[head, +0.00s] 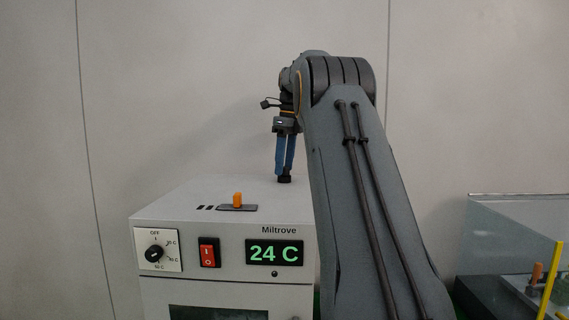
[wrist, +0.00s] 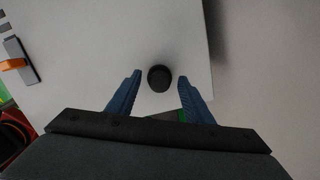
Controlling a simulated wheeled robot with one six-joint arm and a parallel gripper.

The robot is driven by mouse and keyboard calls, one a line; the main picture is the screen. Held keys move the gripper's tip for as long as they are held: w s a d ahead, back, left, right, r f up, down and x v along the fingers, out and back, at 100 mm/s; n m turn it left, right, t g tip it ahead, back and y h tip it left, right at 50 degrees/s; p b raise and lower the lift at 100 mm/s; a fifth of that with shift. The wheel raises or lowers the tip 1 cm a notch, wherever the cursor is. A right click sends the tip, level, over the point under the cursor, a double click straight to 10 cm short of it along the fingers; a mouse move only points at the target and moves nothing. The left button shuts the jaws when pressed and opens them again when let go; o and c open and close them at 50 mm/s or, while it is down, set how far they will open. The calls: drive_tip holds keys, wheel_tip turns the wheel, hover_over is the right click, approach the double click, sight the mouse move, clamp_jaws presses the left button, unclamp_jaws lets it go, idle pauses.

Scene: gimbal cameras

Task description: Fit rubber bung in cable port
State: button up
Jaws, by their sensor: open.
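The black rubber bung (head: 285,179) stands upright on the top of a light grey cabinet, toward its back right. In the wrist view the bung (wrist: 160,78) is a dark round shape between the blue fingertips. My gripper (head: 284,172) points straight down over it. In the wrist view my gripper (wrist: 160,75) is open, with a gap on each side of the bung. Any cable port under the bung is hidden. I cannot tell if the bung sits in a hole or just on the surface.
The cabinet (head: 222,290) has a dial (head: 154,253), a red switch (head: 209,252) and a display reading 24 C (head: 274,253). An orange slider (head: 238,200) stands up from its top, left of the bung. A clear-walled box (head: 510,232) stands at far right.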

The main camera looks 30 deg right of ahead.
drive_tip(key=shift+r, duration=0.15)
drive_tip(key=shift+s+d+r, duration=0.1)
drive_tip(key=shift+s+r, duration=0.05)
drive_tip(key=shift+r, duration=1.1)
drive_tip(key=shift+s+d+r, duration=0.1)
drive_tip(key=shift+s+r, duration=0.05)
drive_tip(key=shift+r, duration=1.1)
drive_tip(key=shift+s+r, duration=0.15)
drive_tip(key=shift+r, duration=1.1)
